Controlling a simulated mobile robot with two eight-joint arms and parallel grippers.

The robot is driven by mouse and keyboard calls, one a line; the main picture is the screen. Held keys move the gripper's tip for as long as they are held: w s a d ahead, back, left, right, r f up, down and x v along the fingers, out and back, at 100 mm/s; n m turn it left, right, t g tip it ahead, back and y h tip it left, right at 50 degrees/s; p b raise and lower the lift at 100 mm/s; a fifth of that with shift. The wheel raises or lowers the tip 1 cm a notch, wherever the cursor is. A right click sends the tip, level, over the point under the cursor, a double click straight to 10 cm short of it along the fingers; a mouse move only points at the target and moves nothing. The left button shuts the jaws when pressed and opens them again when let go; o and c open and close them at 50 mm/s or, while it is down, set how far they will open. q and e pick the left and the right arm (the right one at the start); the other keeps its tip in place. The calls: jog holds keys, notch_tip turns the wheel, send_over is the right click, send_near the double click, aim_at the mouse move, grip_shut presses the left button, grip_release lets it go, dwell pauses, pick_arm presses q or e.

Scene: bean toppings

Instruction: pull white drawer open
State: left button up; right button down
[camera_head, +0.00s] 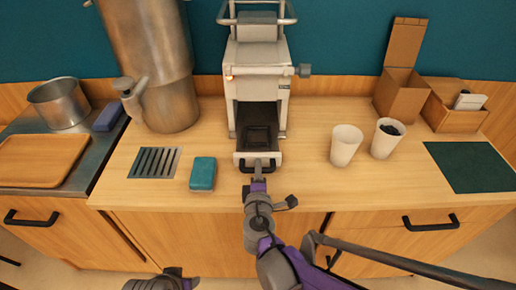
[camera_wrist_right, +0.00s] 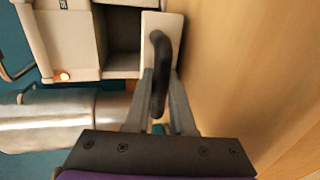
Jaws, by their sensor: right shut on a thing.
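The white drawer (camera_head: 241,157) is in the lower bay of a white machine (camera_head: 260,55). Its front sticks out ahead of the machine's side walls, with a dark interior behind it. The drawer front (camera_wrist_right: 174,24) carries a dark curved handle (camera_wrist_right: 162,50) in the right wrist view. My right gripper (camera_head: 257,172) is at the drawer front, its fingers (camera_wrist_right: 160,92) closed around the handle. The fingers hide part of the handle. My left gripper (camera_head: 155,280) is only partly in view at the bottom edge of the head view, and its jaws are unclear.
Two white cups (camera_head: 345,145) (camera_head: 378,140) stand right of the machine; one holds dark contents. A teal sponge (camera_head: 203,174) and a slotted drain (camera_head: 154,162) lie to the left. A metal urn (camera_head: 155,60) stands behind them. Cardboard boxes (camera_head: 400,92) are at the back right.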

jog(key=f+p+v, duration=0.1)
jog(key=f+v, duration=0.1)
jog(key=v, duration=0.7)
jog(key=shift+s, duration=0.5)
jog(key=c, duration=0.8)
grip_release()
jog(key=p+v, duration=0.1)
jog(key=v, duration=1)
jog(key=shift+w+p, duration=0.1)
jog(key=shift+p, duration=0.25)
